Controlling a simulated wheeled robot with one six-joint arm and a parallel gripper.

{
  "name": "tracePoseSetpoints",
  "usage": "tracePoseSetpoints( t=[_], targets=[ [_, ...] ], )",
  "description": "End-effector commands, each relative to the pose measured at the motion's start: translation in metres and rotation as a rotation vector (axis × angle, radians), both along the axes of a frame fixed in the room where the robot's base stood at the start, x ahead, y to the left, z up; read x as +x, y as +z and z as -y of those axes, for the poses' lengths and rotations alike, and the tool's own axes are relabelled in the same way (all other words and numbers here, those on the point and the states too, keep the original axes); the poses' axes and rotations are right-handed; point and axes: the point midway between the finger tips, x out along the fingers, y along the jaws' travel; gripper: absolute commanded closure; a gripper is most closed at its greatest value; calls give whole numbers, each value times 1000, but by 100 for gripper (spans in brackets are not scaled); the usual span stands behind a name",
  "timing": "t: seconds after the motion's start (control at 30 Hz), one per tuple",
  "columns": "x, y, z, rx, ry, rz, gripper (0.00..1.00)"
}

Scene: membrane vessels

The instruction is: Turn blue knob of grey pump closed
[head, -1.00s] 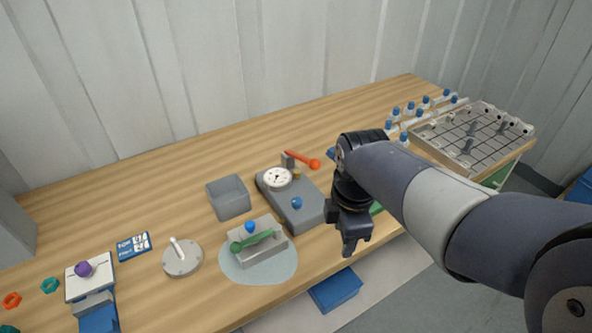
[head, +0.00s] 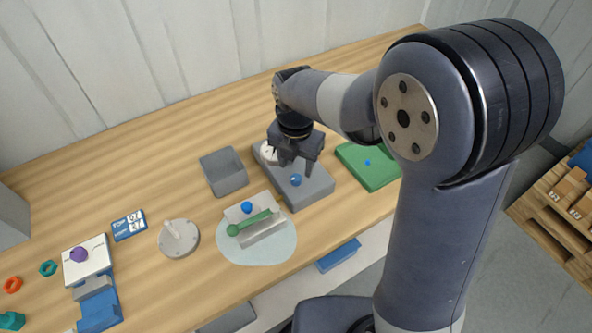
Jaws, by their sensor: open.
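The grey pump (head: 312,191) is a low grey block on the wooden bench, with a round white gauge (head: 268,152) at its far left, partly covered by my gripper. A small round blue knob (head: 296,180) sits on top of the pump. My gripper (head: 294,168) points down above the pump, open and empty, its fingertips close to the knob on its far side. I cannot tell whether the fingers touch it. The red-orange lever at the pump's back is hidden behind my arm.
A green board (head: 380,178) lies to the right. A white-handled disc (head: 179,239) is further left.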

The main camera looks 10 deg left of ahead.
Motion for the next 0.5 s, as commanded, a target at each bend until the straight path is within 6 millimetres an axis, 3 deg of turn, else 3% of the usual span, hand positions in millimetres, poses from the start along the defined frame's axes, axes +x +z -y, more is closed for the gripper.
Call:
tracePoseSetpoints(
  t=[0.2,0.5],
  targets=[
    [-1,-32,0,-1,-1,-3,51],
    [0,-43,0,1,-2,1,51]
  ],
)
